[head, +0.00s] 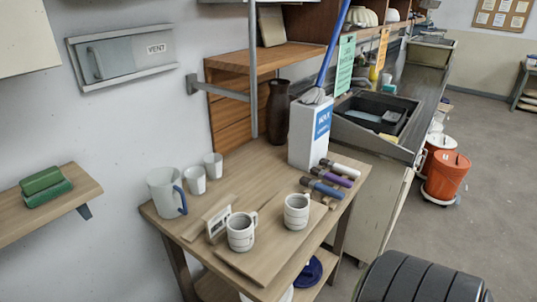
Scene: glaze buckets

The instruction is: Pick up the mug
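Two white mugs with grey bands stand upright on a flat wooden board (262,262) on the wooden table. The nearer banded mug (240,233) is left of the other banded mug (296,212). A larger white mug or jug with a blue handle (163,192) stands at the table's left edge. Two small plain white cups, the nearer cup (194,182) and the farther cup (213,166), stand by the wall. Neither of my grippers is in view, and nothing touches the mugs.
A small white timer-like device (217,223) stands just behind the nearer banded mug. Several marker-like sticks (331,180) lie right of the mugs. A white box with a blue label (309,133) and a dark vase (277,112) stand behind. A wall shelf (60,205) is at left.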

